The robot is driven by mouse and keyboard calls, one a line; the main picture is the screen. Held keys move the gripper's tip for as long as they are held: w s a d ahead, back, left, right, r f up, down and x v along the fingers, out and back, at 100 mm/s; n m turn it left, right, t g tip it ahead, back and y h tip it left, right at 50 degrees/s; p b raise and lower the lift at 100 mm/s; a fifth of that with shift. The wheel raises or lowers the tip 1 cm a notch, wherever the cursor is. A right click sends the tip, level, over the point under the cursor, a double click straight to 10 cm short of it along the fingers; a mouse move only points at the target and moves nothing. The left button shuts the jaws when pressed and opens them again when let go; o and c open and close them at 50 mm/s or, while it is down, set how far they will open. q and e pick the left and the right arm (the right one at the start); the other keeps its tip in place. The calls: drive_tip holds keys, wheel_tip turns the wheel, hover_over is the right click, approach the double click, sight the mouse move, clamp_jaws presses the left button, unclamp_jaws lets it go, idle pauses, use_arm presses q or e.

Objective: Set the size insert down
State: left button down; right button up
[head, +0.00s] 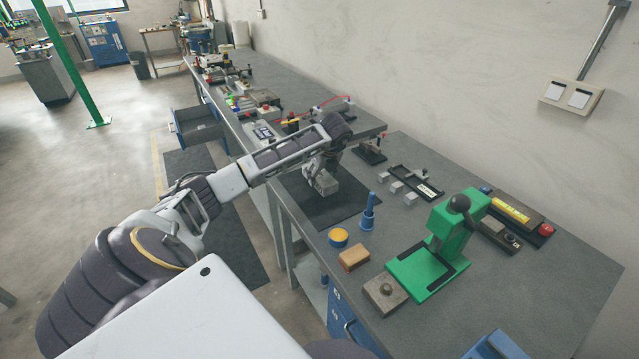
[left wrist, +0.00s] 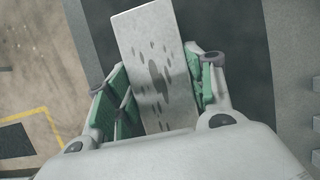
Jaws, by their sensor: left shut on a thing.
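The size insert looks like a pale grey metal block (head: 327,186) with dark specks on its face. My left gripper (head: 316,176) is shut on it over the far part of the bench. In the left wrist view the insert (left wrist: 152,62) stands between the green-padded fingers (left wrist: 158,92) and sticks out past them. A dark mat (head: 340,211) lies below the insert. I cannot tell whether the insert touches the mat. My right gripper is not in view.
Small grey blocks (head: 397,187) sit beside a black tray (head: 405,174). A blue post (head: 368,212), a yellow-topped tin (head: 339,236), a wooden block (head: 354,257) and a green press (head: 453,232) stand nearer. The mat's near part is bare.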

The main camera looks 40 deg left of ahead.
use_arm(q)
drive_tip(key=shift+f, duration=1.75)
drive_tip(key=c, duration=0.7)
unclamp_jaws()
drive_tip(key=shift+f, duration=0.15)
drive_tip(key=shift+c, duration=0.2)
drive_tip(key=shift+o, duration=0.9)
drive_tip(key=shift+d+r, duration=0.1)
drive_tip(key=shift+r, duration=0.15)
drive_tip(key=shift+d+r, duration=0.1)
drive_tip(key=shift+r, duration=0.2)
drive_tip(key=v, duration=1)
drive_tip(key=shift+s+d+r, duration=0.15)
drive_tip(key=shift+d+r, duration=0.05)
drive_tip(key=shift+r, duration=0.15)
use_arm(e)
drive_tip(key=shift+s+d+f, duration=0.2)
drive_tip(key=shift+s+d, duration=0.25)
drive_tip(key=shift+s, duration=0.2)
